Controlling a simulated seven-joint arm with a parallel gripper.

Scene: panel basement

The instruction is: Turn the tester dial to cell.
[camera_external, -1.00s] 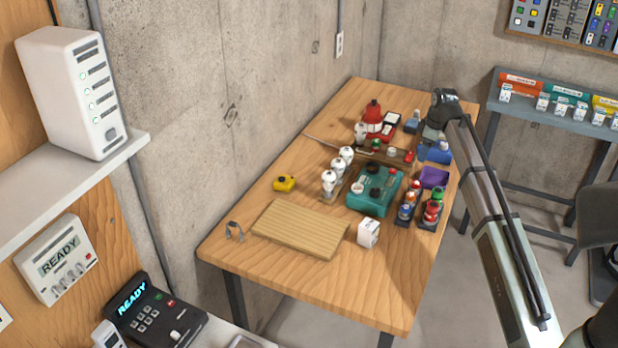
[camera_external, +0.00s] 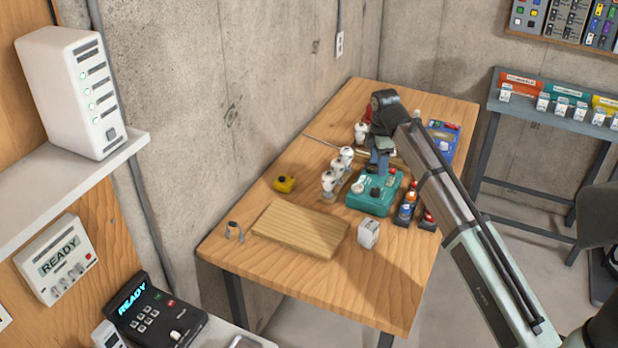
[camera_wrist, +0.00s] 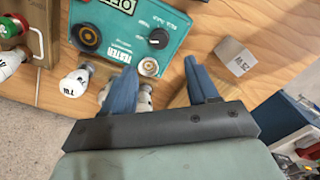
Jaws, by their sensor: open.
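The teal tester (camera_external: 366,201) sits on the wooden table in the external view, partly hidden by my arm. In the wrist view, the tester (camera_wrist: 190,22) is cut off at the top edge and shows an "OFF" panel. One black round knob (camera_wrist: 158,38) sits near its right side, and a dark ringed round part (camera_wrist: 87,37) near its left side. I cannot read any setting marked "cell". My gripper (camera_wrist: 160,76) is open and empty, its blue fingers apart near the tester's lower edge. In the external view my gripper (camera_external: 378,163) is above the tester's far side.
Several white-capped bulb-like items (camera_external: 338,172) stand left of the tester. A small white block (camera_external: 368,233) and a wooden board (camera_external: 300,228) lie nearer the front.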

